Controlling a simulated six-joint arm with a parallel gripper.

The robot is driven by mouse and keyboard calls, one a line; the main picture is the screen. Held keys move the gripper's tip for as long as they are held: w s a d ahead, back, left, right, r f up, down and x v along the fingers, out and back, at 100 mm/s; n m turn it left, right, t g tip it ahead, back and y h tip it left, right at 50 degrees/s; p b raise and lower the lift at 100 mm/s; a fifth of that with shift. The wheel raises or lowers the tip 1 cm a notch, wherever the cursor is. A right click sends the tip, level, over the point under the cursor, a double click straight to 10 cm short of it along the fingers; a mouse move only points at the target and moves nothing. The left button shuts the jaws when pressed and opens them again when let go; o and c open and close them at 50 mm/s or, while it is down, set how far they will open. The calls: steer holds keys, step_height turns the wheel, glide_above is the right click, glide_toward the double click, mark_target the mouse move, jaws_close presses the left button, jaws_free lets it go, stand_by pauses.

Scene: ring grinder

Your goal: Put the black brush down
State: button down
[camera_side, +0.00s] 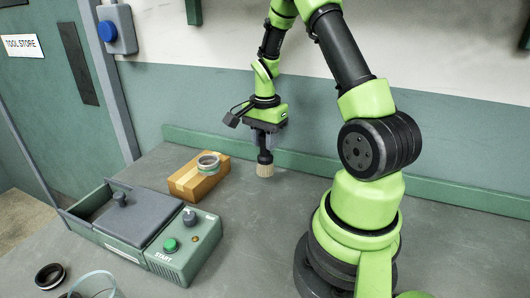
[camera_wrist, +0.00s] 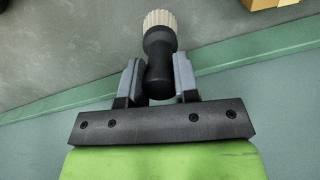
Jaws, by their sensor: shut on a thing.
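The black brush (camera_side: 265,157) has a dark handle and pale bristles. In the side view it hangs upright, bristles down, below my gripper (camera_side: 266,140), near the back of the bench. The bristle tips are at or just above the grey bench top (camera_side: 310,215); I cannot tell if they touch. In the wrist view my gripper (camera_wrist: 158,82) is shut on the brush handle, with a grey jaw on each side. The brush (camera_wrist: 160,45) points away from the gripper there, pale bristles at the top.
A cardboard box (camera_side: 197,182) with a ring (camera_side: 208,162) on top stands left of the brush. The green-grey grinder (camera_side: 150,230) with a START button is at front left. A dark ring (camera_side: 50,276) and a clear container (camera_side: 95,284) lie in front. A green ledge (camera_side: 310,165) runs behind.

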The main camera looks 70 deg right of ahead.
mark_target(265, 157)
steer(key=shift+f, duration=1.55)
steer(key=shift+f, duration=0.15)
steer(key=c, duration=0.9)
jaws_free()
steer(key=shift+o, duration=0.2)
step_height(265, 157, up, 12)
steer(key=shift+r, duration=0.2)
